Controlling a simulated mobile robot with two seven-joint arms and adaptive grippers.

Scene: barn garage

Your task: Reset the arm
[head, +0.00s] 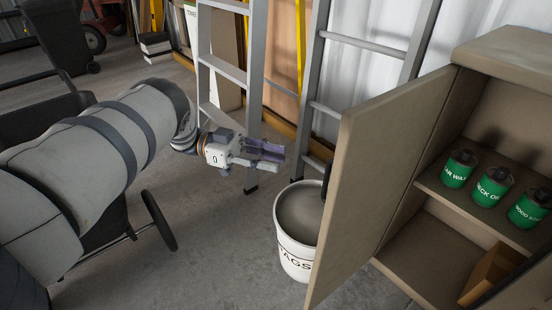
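My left arm (90,165) comes in from the left and reaches to the middle of the head view. Its gripper (272,156) points right, in front of the ladders and above the floor. Its two fingers look apart, with nothing seen between them. My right gripper is not clearly in view; a dark piece at the bucket's rim, partly behind the cabinet door, is too hidden to identify.
An open cabinet door (385,170) stands right of my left gripper. The cabinet (435,245) holds green-labelled cans (459,168). A white bucket (294,258) stands beside the door. Ladders (228,70) lean behind. A black cart's wheel (159,220) is near my arm.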

